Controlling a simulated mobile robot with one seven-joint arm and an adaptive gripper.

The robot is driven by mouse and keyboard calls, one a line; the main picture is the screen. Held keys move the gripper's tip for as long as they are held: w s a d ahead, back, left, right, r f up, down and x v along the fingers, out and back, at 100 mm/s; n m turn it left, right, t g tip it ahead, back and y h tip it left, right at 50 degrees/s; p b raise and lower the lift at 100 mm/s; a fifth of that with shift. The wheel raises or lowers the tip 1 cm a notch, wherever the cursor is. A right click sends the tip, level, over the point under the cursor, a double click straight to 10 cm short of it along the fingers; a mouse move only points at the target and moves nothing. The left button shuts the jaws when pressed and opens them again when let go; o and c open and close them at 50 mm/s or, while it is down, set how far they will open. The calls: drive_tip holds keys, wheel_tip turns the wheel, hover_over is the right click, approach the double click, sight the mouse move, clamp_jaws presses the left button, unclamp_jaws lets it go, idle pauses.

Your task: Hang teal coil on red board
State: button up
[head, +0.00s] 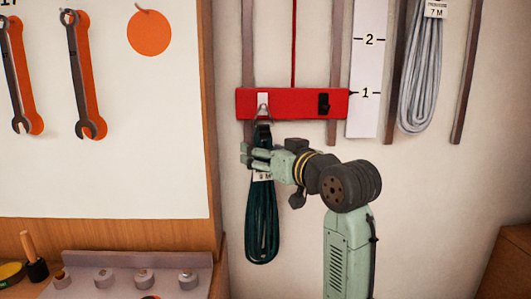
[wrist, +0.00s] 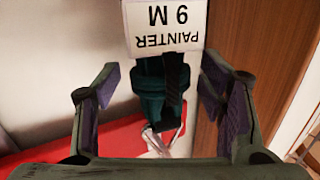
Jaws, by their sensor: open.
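The teal coil (head: 262,222) hangs upright below the left end of the red board (head: 292,103). A metal ring (head: 262,117) at its top meets the pale hook (head: 263,100) on the board and appears to hang on it; the exact seating is too small to tell. My gripper (head: 252,157) is at the coil's upper part, just below the board. In the wrist view my gripper (wrist: 165,105) is open, fingers apart on either side of the coil's dark strap (wrist: 173,78). A white tag (wrist: 160,28) reading "PAINTER 9 M" shows upside down there.
A black hook (head: 323,103) on the board's right is empty. A white scale strip (head: 366,70) and a grey coil (head: 421,75) are to the right. A wooden panel edge (head: 209,120) stands close left of my gripper. Wrenches (head: 80,75) hang further left.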

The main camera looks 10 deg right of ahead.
drive_tip(key=shift+f, duration=0.1)
drive_tip(key=v, duration=1.2)
